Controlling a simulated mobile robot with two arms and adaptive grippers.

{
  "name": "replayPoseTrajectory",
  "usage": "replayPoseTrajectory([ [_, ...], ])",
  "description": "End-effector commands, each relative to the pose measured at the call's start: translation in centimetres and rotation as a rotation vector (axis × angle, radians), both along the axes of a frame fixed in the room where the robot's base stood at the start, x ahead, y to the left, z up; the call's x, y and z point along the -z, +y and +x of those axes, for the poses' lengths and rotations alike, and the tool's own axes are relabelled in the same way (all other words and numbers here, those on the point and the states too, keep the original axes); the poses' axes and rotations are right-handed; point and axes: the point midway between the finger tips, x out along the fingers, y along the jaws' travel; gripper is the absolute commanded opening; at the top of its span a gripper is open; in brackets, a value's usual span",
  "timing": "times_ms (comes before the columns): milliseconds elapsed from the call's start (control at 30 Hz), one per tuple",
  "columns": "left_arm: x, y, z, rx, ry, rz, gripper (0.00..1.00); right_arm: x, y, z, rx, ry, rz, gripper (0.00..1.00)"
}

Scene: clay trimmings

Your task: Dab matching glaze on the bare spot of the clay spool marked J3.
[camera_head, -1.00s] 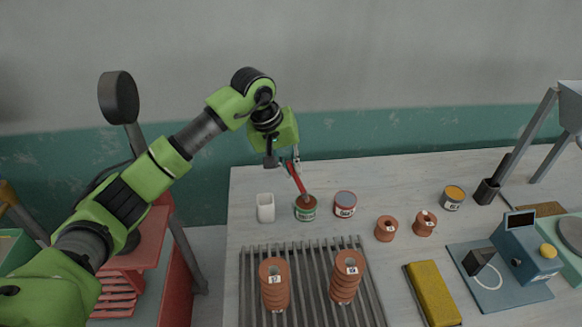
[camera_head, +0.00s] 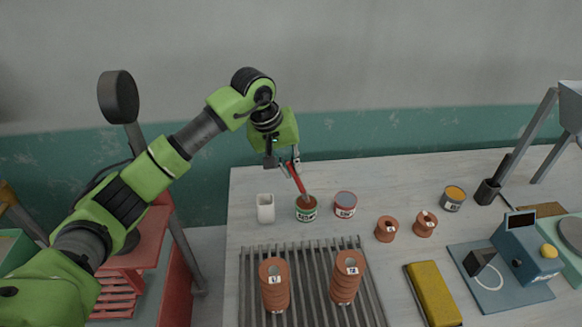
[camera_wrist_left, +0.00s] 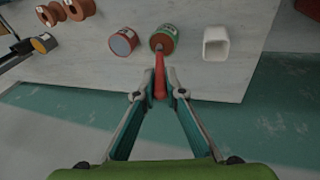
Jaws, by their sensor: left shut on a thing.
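My left gripper (camera_head: 289,163) is shut on a red-handled brush (camera_head: 297,180), whose lower end is in the open green-labelled pot (camera_head: 306,214). The left wrist view also shows the brush (camera_wrist_left: 160,75) between the fingertips and the green pot (camera_wrist_left: 164,38) at its far end. The pot's content looks brown-red. Clay spools stand in two stacks, a left stack (camera_head: 275,290) and a right stack (camera_head: 345,280), with small white labels. Two single spools (camera_head: 386,229) and (camera_head: 425,223) stand on the table. The labels are too small to read surely, so I cannot tell which is J3. My right gripper is not in view.
A red-labelled pot (camera_head: 345,205) stands right of the green one, and a white cup (camera_head: 265,208) left of it. A yellow-topped pot (camera_head: 453,198) stands farther right. A slatted rack (camera_head: 310,300) holds the stacks. A yellow block (camera_head: 432,293) and blue device (camera_head: 525,250) are at right.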

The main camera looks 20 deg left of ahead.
Motion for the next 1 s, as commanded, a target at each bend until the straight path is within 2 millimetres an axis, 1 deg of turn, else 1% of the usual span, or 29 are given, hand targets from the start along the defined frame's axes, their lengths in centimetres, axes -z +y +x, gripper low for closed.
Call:
replayPoseTrajectory([
  [67,0.0,0.0,-0.1,0.001,0.006,0.002,0.00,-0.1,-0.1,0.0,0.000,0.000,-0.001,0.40],
  [800,-6.2,0.0,0.0,-0.001,0.001,0.001,0.00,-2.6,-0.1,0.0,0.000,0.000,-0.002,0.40],
  [1000,-6.9,0.0,0.0,-0.001,0.002,0.000,0.00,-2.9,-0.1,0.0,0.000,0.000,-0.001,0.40],
])
